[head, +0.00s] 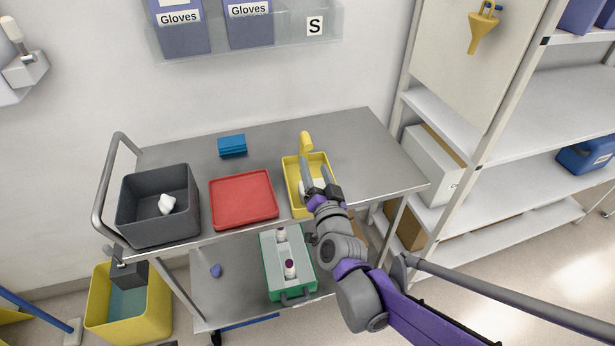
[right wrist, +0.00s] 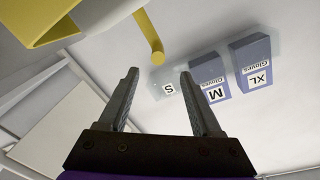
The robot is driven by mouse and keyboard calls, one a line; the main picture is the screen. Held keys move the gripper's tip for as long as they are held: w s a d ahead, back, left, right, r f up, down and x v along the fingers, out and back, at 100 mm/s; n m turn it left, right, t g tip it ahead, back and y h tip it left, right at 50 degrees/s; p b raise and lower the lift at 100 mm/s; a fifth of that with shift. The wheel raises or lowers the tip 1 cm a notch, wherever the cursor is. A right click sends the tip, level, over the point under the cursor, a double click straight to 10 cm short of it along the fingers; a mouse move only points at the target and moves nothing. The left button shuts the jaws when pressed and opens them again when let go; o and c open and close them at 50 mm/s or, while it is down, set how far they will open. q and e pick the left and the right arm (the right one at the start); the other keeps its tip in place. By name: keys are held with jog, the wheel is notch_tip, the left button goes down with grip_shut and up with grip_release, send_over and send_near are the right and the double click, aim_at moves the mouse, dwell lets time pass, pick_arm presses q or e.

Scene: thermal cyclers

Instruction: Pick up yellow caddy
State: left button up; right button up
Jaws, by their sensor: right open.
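The yellow caddy (head: 289,175) is an open tray with an upright handle at its back, standing on the cart's top shelf right of the red tray. In the right wrist view, part of the caddy (right wrist: 40,22) and its curved handle show at the upper left. My right gripper (head: 316,168) is over the caddy in the head view, its fingers apart and pointing toward the back. In the right wrist view, nothing is between the fingers of the gripper (right wrist: 159,73), and the handle shows beyond them. My left gripper is not in view.
The cart top (head: 378,150) also holds a red tray (head: 243,200), a dark grey bin (head: 150,220) and a blue box (head: 232,146). A green caddy (head: 270,265) is on the lower shelf. Glove boxes (head: 249,25) hang above. The cart's right end is clear.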

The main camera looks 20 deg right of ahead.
aim_at(310, 151)
jog(key=w, duration=0.9)
jog(key=shift+w+d+f, duration=0.1)
jog(key=shift+w+d, duration=0.15)
jog(key=shift+d, duration=0.15)
jog(key=shift+s, duration=0.1)
jog(key=shift+c, duration=0.3)
grip_shut()
dwell(0.6)
